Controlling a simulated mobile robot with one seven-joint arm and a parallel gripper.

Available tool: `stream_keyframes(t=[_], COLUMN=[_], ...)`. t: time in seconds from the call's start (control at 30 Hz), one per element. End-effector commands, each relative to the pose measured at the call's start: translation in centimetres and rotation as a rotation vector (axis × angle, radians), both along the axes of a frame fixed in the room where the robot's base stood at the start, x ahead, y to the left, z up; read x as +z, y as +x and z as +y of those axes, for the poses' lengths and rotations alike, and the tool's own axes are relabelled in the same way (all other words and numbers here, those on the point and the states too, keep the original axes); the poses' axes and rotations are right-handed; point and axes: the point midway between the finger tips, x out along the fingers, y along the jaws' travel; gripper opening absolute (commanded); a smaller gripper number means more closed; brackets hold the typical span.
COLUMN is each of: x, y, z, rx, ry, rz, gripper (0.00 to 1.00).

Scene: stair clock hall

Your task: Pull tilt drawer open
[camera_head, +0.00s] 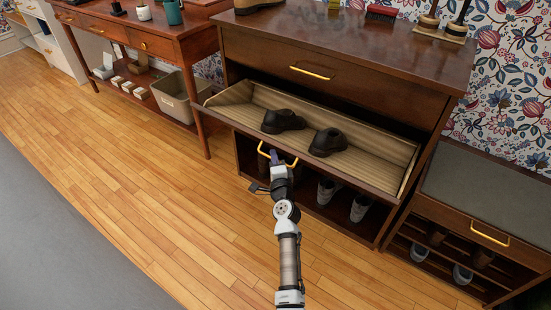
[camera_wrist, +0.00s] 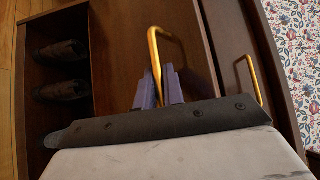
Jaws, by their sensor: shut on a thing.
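The tilt drawer (camera_head: 385,165) in the dark wood shoe cabinet is tipped outward, showing its pale ribbed inside. Two dark shoes lie in it, one at the left (camera_head: 283,121) and one to its right (camera_head: 328,142). Its gold handle (camera_head: 264,150) is on the outer face, low at the front; it also shows in the wrist view (camera_wrist: 153,45). My gripper (camera_head: 275,158) is at this handle. In the wrist view its purple fingers (camera_wrist: 159,88) are shut on the handle. Part of the drawer's face is hidden behind my arm.
Above is a closed drawer with a gold handle (camera_head: 312,73). Below, shoes (camera_head: 328,189) stand on an open shelf. A cushioned shoe bench (camera_head: 478,215) stands at the right, a side table (camera_head: 150,40) with a bin (camera_head: 180,98) at the left. The wooden floor (camera_head: 150,170) in front is clear.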

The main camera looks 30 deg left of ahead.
Motion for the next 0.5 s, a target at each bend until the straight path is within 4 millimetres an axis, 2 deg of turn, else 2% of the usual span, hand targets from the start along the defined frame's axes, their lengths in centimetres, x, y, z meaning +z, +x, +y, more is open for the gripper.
stream_keyframes(t=[0.37,0.4,0.5], x=[-0.05,-0.04,-0.03], y=[0.09,0.09,0.08], z=[-0.09,-0.09,-0.07], rx=[-0.003,-0.003,-0.003], ry=[-0.001,-0.001,0.000], rz=[-0.001,-0.001,0.000], gripper=[0.00,0.12,0.26])
